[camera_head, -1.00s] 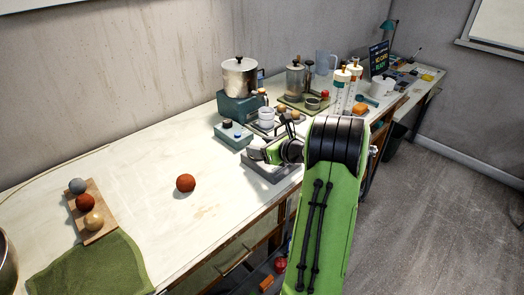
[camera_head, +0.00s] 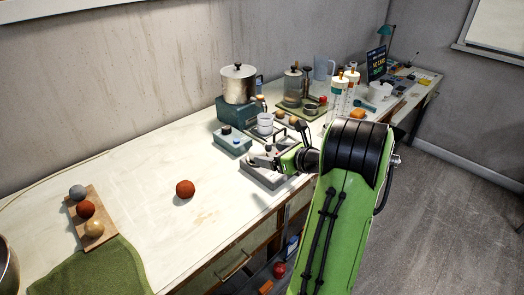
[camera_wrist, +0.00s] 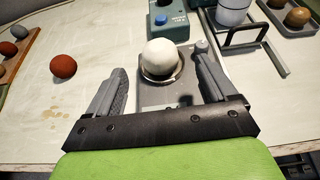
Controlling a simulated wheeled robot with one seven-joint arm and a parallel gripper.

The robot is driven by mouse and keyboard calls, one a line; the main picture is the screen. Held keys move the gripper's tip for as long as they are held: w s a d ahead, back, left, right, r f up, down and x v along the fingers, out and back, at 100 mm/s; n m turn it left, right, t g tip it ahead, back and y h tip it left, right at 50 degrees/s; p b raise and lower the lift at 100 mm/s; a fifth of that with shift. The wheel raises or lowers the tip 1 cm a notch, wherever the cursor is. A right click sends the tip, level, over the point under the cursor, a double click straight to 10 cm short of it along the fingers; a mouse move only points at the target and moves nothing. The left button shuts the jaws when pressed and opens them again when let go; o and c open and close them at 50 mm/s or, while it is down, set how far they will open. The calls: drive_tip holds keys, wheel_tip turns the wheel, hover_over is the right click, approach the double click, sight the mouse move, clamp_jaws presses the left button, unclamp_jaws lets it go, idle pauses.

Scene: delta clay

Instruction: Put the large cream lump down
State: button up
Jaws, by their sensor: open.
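The large cream lump (camera_wrist: 161,57) is a smooth, pale ball in the wrist view. It rests in a shallow round pan on a grey flat device (camera_wrist: 155,97), which also shows in the head view (camera_head: 262,176). My gripper (camera_wrist: 159,70) is open, with one finger on each side of the lump and visible gaps between. In the head view my gripper (camera_head: 266,160) is low over the grey device, and I cannot make the lump out clearly there.
A blue-green box (camera_head: 232,139) stands just behind the grey device. A tray with brown balls and a black handle (camera_wrist: 243,34) are close on the right. A rust-red ball (camera_head: 185,188) lies left on clear tabletop. A board (camera_head: 102,207) holds three balls.

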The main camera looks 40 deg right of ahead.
drive_tip(key=p+v, duration=0.1)
drive_tip(key=v, duration=0.5)
drive_tip(key=a+r+n+g+y, duration=0.1)
drive_tip(key=a+r+n+g, duration=0.15)
drive_tip(key=a+n, duration=0.85)
drive_tip(key=a+r+n+g+y, duration=0.1)
drive_tip(key=a+n+g, duration=0.3)
drive_tip(key=a+n, duration=0.7)
drive_tip(key=s+a+n+h, duration=0.1)
drive_tip(key=s+a+n, duration=0.3)
drive_tip(key=s+n, duration=0.3)
drive_tip(key=s+a+n+g+h, duration=0.1)
drive_tip(key=s+a+n, duration=0.3)
drive_tip(key=s+n, duration=0.2)
drive_tip(key=shift+s+a+r+n, duration=0.25)
drive_tip(key=shift+s+a+n, duration=0.15)
drive_tip(key=shift+s, duration=0.35)
drive_tip(key=shift+g, duration=0.25)
